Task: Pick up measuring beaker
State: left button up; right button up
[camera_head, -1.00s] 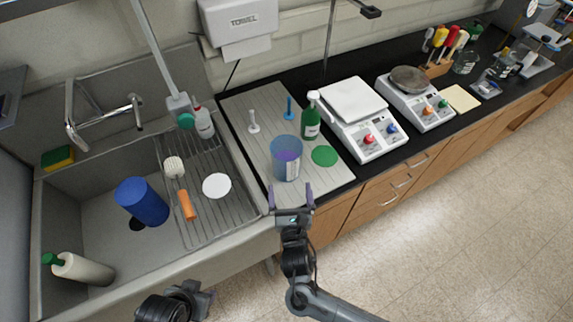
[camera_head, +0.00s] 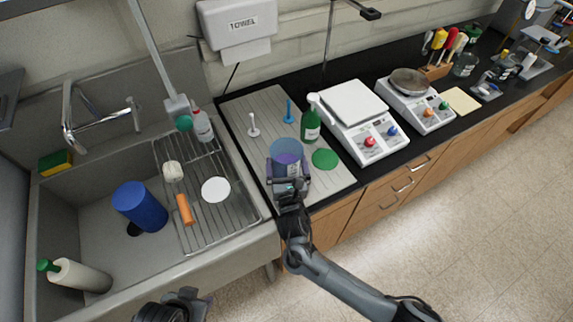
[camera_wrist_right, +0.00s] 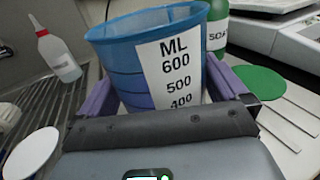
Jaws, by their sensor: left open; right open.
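The measuring beaker (camera_head: 287,152) is a translucent blue cup with a white scale label. It stands upright on the grey ribbed drainboard (camera_head: 250,105) right of the sink. My right gripper (camera_head: 288,172) is open at its near side, with the fingers on either side of it. In the right wrist view the beaker (camera_wrist_right: 150,60) fills the middle, its label reading ML 600, 500, 400, and the purple fingers (camera_wrist_right: 160,90) flank it. Whether they touch it I cannot tell. My left gripper (camera_head: 188,296) is open and empty in front of the sink.
A green soap bottle (camera_head: 311,124) and a green disc (camera_head: 325,158) are close to the beaker's right. White scales (camera_head: 360,120) stand further right. The sink (camera_head: 85,225) on the left holds a blue cylinder (camera_head: 140,205) and a rack (camera_head: 215,225).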

jog(key=shift+w, duration=0.1)
jog(key=c, duration=0.7)
jog(key=shift+c, duration=0.4)
jog(key=shift+r, duration=0.25)
